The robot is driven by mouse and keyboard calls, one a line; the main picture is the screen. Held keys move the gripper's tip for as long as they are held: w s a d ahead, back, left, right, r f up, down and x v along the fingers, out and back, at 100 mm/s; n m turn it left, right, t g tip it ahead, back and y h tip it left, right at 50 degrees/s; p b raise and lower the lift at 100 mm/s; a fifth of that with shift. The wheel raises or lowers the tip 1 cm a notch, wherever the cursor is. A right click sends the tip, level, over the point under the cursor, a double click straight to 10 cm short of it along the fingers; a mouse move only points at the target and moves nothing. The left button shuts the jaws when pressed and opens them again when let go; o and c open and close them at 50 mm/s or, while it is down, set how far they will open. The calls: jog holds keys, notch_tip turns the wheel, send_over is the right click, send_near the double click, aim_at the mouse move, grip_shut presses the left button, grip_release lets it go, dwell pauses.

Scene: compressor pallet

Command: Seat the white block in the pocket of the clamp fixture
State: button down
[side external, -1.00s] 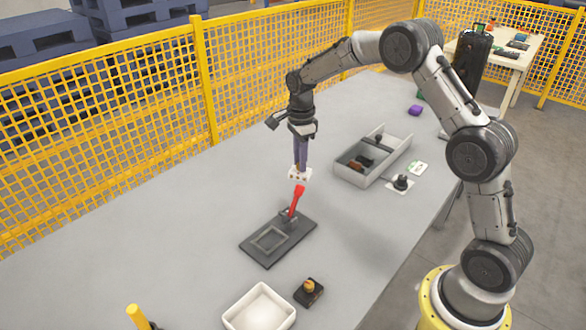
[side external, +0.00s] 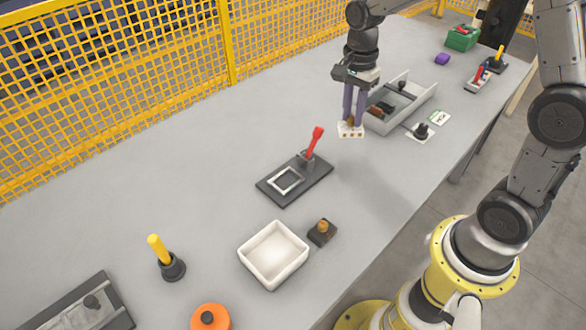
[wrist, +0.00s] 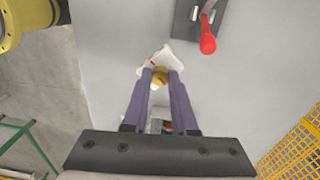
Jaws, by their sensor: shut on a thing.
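The white block (side external: 350,131) has dark spots on its side and a brass-coloured knob on top. My gripper (side external: 353,117), with two purple fingers, is shut on the knob and holds the block up, near the grey divided tray. The clamp fixture (side external: 318,184) is a dark plate with a pale-rimmed rectangular pocket and a raised red lever (side external: 315,140). The pocket looks empty. The block is apart from the fixture, beyond its lever end. In the wrist view, the block (wrist: 153,58) sits askew at the fingertips, and the red lever (wrist: 207,40) shows at the top.
The grey divided tray (side external: 424,97) with dark parts stands right behind my gripper. The table left of the fixture is clear.

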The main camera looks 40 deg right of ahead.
jog(key=s+a+r+n, duration=0.2)
jog(key=s+a+n, duration=0.55)
jog(key=a, duration=0.35)
jog(key=shift+n, duration=0.55)
jog(key=w+a+f, duration=0.1)
jog(key=w+f, duration=0.2)
jog(key=w, duration=0.1)
jog(key=w+a+f, duration=0.1)
jog(key=w+f, duration=0.2)
jog(key=w, duration=0.2)
jog(key=w+a+f, duration=0.1)
jog(key=w+f, duration=0.2)
jog(key=w, duration=0.1)
jog(key=shift+w+a+f, duration=0.25)
jog(key=shift+w+a, duration=0.05)
jog(key=shift+w, duration=0.1)
jog(key=shift+w+f, duration=0.2)
jog(key=shift+f, duration=1.5)
jog(key=shift+f, duration=0.15)
jog(key=c, duration=0.7)
grip_release()
